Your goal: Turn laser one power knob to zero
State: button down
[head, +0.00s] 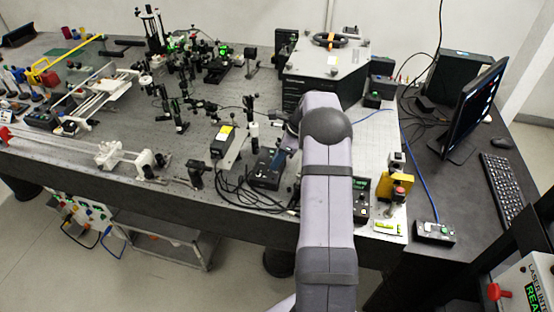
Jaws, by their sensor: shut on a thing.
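A black control box (262,177) sits near the front edge of the bench, just left of my arm, with cables running from its left side. My gripper (278,163) is small in this view and points down at the right part of the box's top. It is shut on what appears to be the power knob there. The fingertips cover the knob, so its pointer and setting cannot be read. Any label naming the laser is too small to read.
A yellow-labelled laser housing (223,140) stands left of the box, with loose black cables (235,190) in front. A second control box with a green display (360,187) is right of my arm. A yellow emergency-stop box (394,187) stands farther right. A large grey enclosure (325,68) stands behind.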

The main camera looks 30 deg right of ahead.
jog(key=c, duration=1.7)
grip_release()
jog(key=b+v, duration=0.2)
jog(key=v, duration=0.5)
jog(key=shift+r+b, duration=0.2)
jog(key=shift+b, duration=0.1)
